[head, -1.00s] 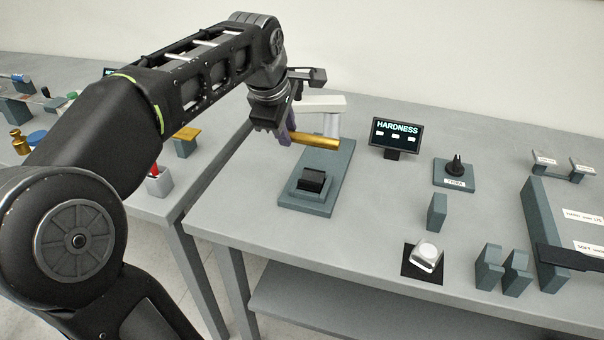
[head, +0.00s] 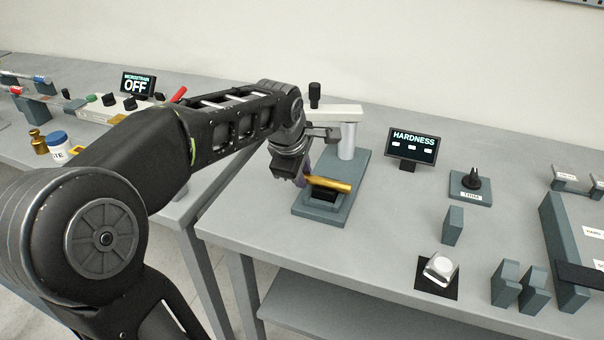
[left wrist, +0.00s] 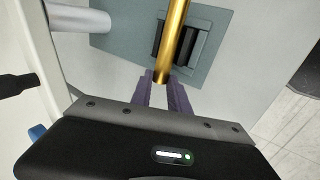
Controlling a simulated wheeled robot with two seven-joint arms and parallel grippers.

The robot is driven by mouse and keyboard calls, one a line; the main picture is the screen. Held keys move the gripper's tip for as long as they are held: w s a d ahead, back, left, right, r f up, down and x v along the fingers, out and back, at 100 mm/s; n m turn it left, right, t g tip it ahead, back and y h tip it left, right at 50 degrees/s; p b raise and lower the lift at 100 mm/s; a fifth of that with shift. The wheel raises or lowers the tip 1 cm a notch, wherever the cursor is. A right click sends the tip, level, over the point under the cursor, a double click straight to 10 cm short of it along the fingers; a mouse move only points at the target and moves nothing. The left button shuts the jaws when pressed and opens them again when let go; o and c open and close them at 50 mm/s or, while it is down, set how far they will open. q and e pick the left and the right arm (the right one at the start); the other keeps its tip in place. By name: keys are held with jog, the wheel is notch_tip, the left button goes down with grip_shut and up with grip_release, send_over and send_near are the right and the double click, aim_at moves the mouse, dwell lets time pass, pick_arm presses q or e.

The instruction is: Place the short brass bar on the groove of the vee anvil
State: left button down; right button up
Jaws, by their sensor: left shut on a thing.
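The short brass bar (head: 328,184) is held by my left gripper (head: 308,178) just over the vee anvil, and the wrist view shows the bar (left wrist: 174,35) gripped near one end between two purple fingers (left wrist: 162,92). The dark vee anvil (head: 322,196) sits on the front part of the teal hardness tester base (head: 318,212). In the wrist view the bar runs along the dark anvil block (left wrist: 190,45), lying over its middle and hiding the groove. I cannot tell whether bar and anvil touch. My right gripper does not show.
The tester's white arm (head: 335,113) and grey column (head: 347,142) rise behind the anvil. The HARDNESS screen (head: 411,146) and a small teal stand with a dark fitting (head: 471,187) are to the right. A white-topped piece on a black pad (head: 438,270) lies in front.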

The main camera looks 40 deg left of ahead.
pick_arm(q)
jog(key=shift+f, duration=0.1)
jog(key=c, duration=1.7)
grip_release()
jog(key=shift+f, duration=0.1)
jog(key=o, duration=0.4)
jog(key=shift+o, duration=0.2)
jog(key=shift+r, duration=0.25)
jog(key=v, duration=1.2)
jog(key=shift+p, duration=0.35)
